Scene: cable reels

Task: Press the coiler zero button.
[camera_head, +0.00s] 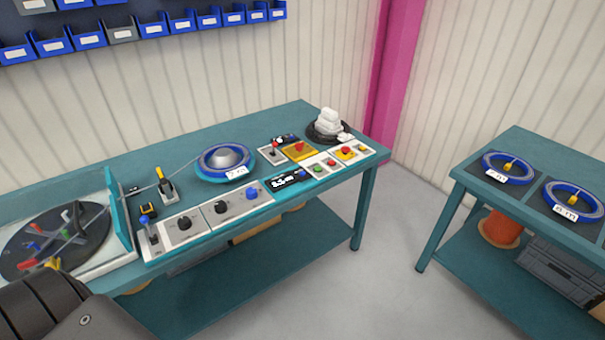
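The coiler controls sit on the teal bench (215,265) along its front edge. A grey panel holds two black knobs (184,223) and (221,207), and a blue button (252,194). No label reading zero is legible, so I cannot tell which button is the zero one. Neither gripper is in view; only a dark part of my body shows at bottom left.
A dark disc with coloured handles (50,240) is at the left of the bench, and a blue cable reel (226,161) mid-bench. A lever (166,186) stands between them. A second table (520,150) with blue reels (508,167) is at right, with clear floor between.

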